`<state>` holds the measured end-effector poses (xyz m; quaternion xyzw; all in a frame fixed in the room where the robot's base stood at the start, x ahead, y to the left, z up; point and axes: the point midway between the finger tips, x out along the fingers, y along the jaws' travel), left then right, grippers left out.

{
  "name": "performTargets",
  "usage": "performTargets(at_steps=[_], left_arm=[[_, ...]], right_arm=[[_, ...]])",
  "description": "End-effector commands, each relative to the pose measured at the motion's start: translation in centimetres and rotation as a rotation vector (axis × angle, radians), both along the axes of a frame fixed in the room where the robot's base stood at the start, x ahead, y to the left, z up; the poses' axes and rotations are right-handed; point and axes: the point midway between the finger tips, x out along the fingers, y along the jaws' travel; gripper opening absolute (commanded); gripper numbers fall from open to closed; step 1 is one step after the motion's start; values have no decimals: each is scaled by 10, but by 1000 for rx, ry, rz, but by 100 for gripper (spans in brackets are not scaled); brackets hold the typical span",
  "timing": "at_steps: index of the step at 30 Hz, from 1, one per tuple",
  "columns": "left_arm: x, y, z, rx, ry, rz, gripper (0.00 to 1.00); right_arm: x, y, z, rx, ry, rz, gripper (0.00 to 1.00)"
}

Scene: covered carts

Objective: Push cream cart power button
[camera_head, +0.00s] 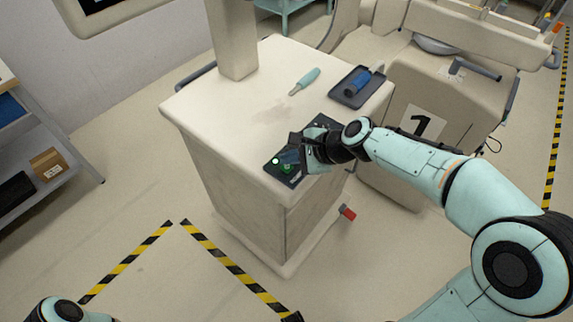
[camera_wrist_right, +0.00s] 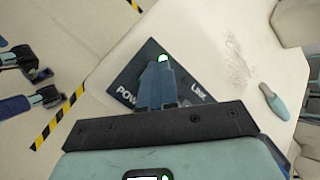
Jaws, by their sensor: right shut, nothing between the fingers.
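The cream cart (camera_head: 200,110) stands in the middle of the head view. A dark control panel (camera_head: 292,180) lies at the front corner of its top. In the right wrist view the panel (camera_wrist_right: 128,76) carries the words LINK and, partly covered, POW. A bright green spot (camera_wrist_right: 162,58) shows just beyond my fingertips; green also shows on the panel in the head view (camera_head: 275,160). My right gripper (camera_head: 288,158) is shut and empty, its fingers (camera_wrist_right: 156,72) over the panel. The fingers hide part of the panel, and I cannot tell whether they touch it.
A teal-handled tool (camera_head: 308,77) and a dark tray (camera_head: 343,97) holding a blue item (camera_head: 358,83) lie on the cart top. Another covered cart marked 1 (camera_head: 421,125) stands behind on the right. A shelf with a box (camera_head: 47,163) is at left.

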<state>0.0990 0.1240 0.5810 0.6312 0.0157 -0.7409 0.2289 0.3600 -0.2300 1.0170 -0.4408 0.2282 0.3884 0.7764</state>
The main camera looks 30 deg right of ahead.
Motion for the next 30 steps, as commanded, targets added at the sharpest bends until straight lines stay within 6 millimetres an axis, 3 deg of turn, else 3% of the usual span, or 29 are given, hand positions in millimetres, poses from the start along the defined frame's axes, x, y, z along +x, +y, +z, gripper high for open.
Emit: performTargets(at_steps=[30], left_arm=[[-3,0,-7,0,3,0,43]], right_arm=[[0,0,-9,0,0,0,0]])
